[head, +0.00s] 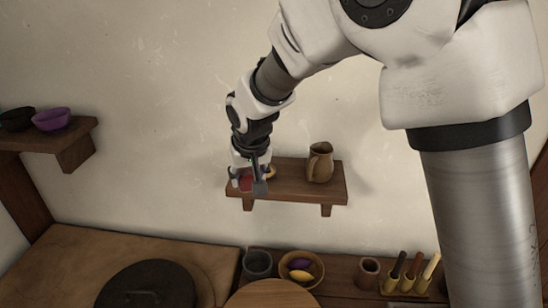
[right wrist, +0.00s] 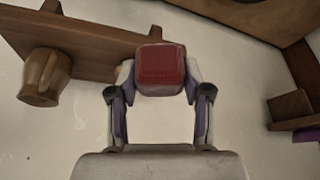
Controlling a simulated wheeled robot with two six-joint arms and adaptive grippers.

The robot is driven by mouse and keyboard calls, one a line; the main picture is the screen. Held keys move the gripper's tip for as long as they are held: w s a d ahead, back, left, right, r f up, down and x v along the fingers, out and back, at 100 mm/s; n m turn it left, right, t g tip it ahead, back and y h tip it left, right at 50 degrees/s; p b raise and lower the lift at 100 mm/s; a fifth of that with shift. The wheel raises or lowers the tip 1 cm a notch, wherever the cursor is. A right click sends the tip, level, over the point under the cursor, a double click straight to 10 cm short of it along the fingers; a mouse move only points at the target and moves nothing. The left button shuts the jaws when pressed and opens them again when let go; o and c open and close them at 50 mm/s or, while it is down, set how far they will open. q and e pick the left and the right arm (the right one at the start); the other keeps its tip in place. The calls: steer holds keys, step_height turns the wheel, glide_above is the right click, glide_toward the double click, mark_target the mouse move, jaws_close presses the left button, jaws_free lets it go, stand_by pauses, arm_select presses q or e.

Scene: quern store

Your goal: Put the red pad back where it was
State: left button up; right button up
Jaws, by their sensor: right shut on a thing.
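The red pad (right wrist: 161,67) is a small block with a red face and a pale edge. In the right wrist view it sits between the two fingers of my right gripper (right wrist: 160,84), which is shut on it. In the head view the red pad (head: 246,182) shows between the fingers of my right gripper (head: 248,186), in front of the left end of the small wall shelf (head: 296,199). I cannot tell whether the pad touches the shelf. My left gripper is in neither view.
A brown jug (head: 320,163) stands on the same shelf, right of my gripper. A small yellowish thing (head: 271,172) is partly hidden behind the gripper. Another shelf (head: 75,140) at left holds bowls. Below are a bowl (head: 301,268), a dark cup (head: 257,264) and a handled rack (head: 408,281).

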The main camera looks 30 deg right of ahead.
steer(key=w+d+p, duration=0.1)
steer(key=w+d, duration=0.1)
steer(key=w, duration=0.1)
steer(key=w+d+p, duration=0.2)
steer(key=w+d, duration=0.1)
steer(key=w+d+f+p, duration=0.1)
steer(key=w+d, duration=0.2)
steer(key=w, duration=0.1)
steer(key=shift+d+p, duration=0.1)
steer(key=shift+p, duration=0.25)
steer(key=shift+w+d+f, duration=0.15)
steer(key=shift+w, duration=0.2)
steer(key=shift+w+f+p, duration=0.1)
steer(key=shift+f+p, duration=0.25)
steer(key=shift+p, duration=0.05)
step_height(320, 180, down, 3)
steer(key=shift+r+p, duration=0.2)
steer(key=shift+p, duration=0.45)
steer(key=shift+d+f, duration=0.1)
steer(key=shift+f, duration=0.15)
steer(key=shift+f+b, duration=0.15)
steer(key=shift+b, duration=0.2)
steer(key=o, duration=1.1)
